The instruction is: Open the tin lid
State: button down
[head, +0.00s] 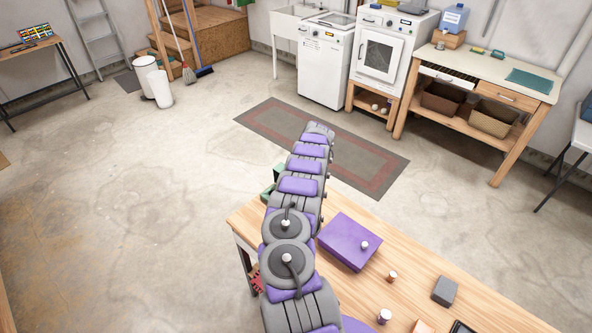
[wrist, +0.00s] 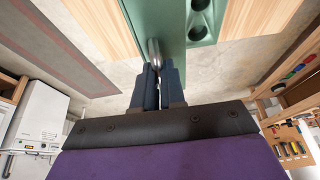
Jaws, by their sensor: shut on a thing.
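The green tin (wrist: 172,15) is at the top of the wrist view, in front of my gripper. A flat green panel, which looks like its lid, has a silver rounded knob (wrist: 154,50) at its near edge. My gripper (wrist: 155,70) has its dark fingers closed on this knob. A green part with dark round openings (wrist: 203,20) lies just right of the panel; I cannot tell whether the lid is raised. In the head view, green pieces (head: 267,191) show beside my arm at the table's far left corner. My arm hides the rest and my gripper there.
The wooden table (head: 405,272) holds a purple box (head: 350,241) with a white knob right of my arm, a grey block (head: 445,290) and small knobbed items. A floor mat (head: 370,165) lies beyond. A workbench (head: 500,85) and white appliances line the back wall.

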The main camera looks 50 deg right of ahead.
jog(key=c, duration=1.2)
grip_release()
jog(key=shift+r, duration=0.1)
jog(key=v, duration=1.7)
